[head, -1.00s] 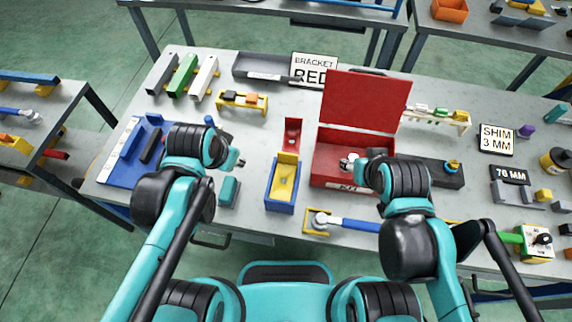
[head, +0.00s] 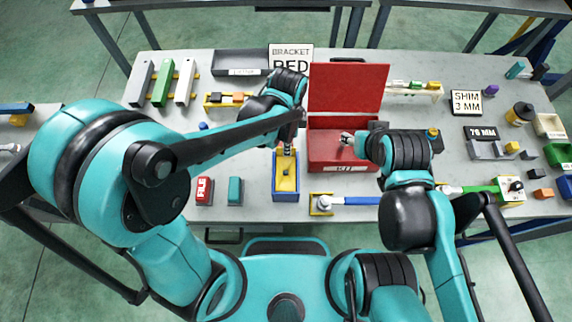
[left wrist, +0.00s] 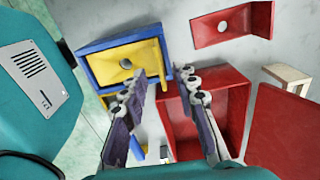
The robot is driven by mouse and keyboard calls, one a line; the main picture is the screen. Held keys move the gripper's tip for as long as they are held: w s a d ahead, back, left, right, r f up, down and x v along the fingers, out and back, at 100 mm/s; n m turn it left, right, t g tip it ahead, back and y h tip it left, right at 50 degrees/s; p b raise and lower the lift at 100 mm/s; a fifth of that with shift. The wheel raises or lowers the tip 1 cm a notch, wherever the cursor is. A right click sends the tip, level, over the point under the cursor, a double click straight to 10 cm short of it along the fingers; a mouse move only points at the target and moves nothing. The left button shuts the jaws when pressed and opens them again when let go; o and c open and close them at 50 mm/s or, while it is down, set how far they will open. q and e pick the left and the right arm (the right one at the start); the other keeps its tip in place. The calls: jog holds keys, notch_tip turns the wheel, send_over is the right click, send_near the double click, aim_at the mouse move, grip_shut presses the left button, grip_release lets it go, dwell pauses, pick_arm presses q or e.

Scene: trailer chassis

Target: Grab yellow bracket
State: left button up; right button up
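The yellow bracket (head: 285,181) sits in a blue open-topped holder (head: 293,196) at the table's front middle. In the left wrist view the yellow bracket (left wrist: 118,64) shows a round hole, and the blue holder (left wrist: 92,47) surrounds it. My left gripper (head: 286,148) is over the far end of the holder. In the left wrist view its fingers (left wrist: 158,84) are spread, with nothing between them; one fingertip is close to the bracket's edge, and contact cannot be told. My right gripper (head: 346,138) is over the red kit box; its opening is too small to judge.
The red kit box (head: 316,163) with raised lid stands just right of the holder. A red bracket (left wrist: 234,22) lies beyond the holder. A blue-handled tool (head: 362,200) lies in front of the box. Red and teal blocks (head: 235,190) lie left of the holder.

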aim_at(286, 169)
pick_arm(q)
notch_tip(286, 169, down, 4)
jog(key=shift+a+r+b, duration=0.15)
jog(key=shift+r+b, duration=0.05)
jog(key=shift+b, duration=0.1)
jog(key=shift+c, duration=0.3)
jog(key=shift+r, duration=0.1)
grip_shut()
